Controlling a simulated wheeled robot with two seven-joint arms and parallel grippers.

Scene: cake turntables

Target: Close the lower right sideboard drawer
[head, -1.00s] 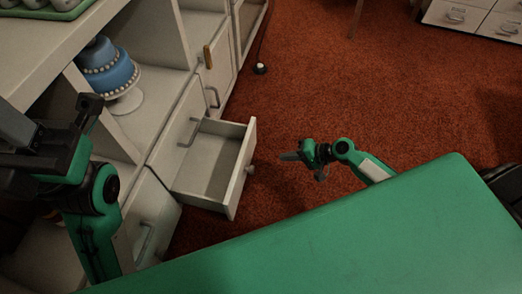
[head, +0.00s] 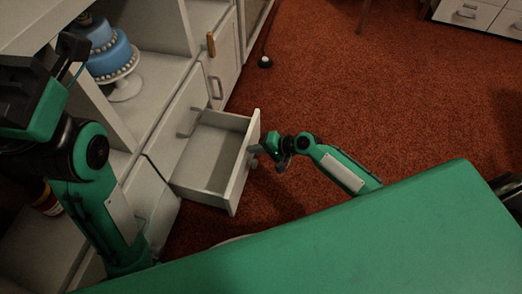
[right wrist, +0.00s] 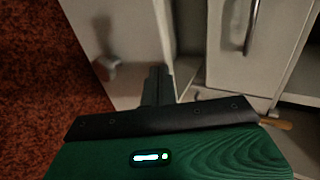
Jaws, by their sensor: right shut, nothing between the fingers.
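The lower right sideboard drawer (head: 240,175) stands pulled out, pale grey and empty inside. Its front and round knob (right wrist: 108,68) also show in the right wrist view. My right gripper (head: 258,149) is shut and empty, with its tips close to the outer face of the drawer front. In the right wrist view its fingers (right wrist: 156,84) point at the front, to the right of the knob; whether they touch it I cannot tell. My left gripper (head: 72,58) is at the upper left, away from the drawer; its jaw opening is unclear.
The sideboard holds a blue tiered cake (head: 108,55) on a white stand. Closed fronts with bar handles (head: 216,88) adjoin the open drawer. Red carpet (head: 340,90) lies free to the right. A green surface (head: 330,235) fills the bottom.

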